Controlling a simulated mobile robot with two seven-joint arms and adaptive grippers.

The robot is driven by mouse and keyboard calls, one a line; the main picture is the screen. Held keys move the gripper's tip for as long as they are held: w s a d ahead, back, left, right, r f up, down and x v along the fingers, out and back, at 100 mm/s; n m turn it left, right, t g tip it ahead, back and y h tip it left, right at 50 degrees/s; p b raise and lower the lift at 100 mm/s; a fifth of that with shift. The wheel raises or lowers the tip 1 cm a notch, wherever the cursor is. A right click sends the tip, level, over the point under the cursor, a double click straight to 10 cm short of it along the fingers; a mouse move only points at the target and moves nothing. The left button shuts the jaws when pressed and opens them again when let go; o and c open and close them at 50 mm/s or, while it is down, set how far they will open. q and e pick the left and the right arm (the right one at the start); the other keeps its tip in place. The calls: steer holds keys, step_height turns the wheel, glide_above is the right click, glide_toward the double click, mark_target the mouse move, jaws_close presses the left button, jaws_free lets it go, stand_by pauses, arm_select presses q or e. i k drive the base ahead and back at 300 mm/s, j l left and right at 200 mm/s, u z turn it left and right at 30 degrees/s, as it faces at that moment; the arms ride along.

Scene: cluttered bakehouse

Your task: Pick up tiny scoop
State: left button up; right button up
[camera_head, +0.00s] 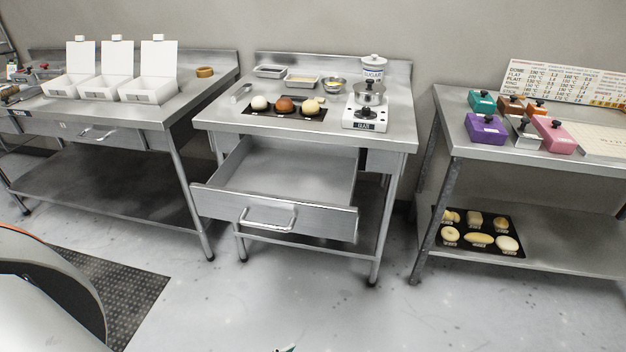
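I cannot make out the tiny scoop with certainty. A small silver metal utensil (241,93) lies at the left side of the middle table (213,117); its shape is too small to tell whether it is a scoop. The middle table's drawer (290,170) is pulled open, and the part of its inside that shows looks empty. Neither of my grippers is recognisable in the head view. A tiny dark and green tip (286,349) shows at the bottom edge, too little to identify.
White boxes (147,92) stand open on the left table. Coloured boxes (486,129) sit right. The front floor is clear.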

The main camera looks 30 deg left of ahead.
mark_target(242, 92)
steer(key=u, duration=1.25)
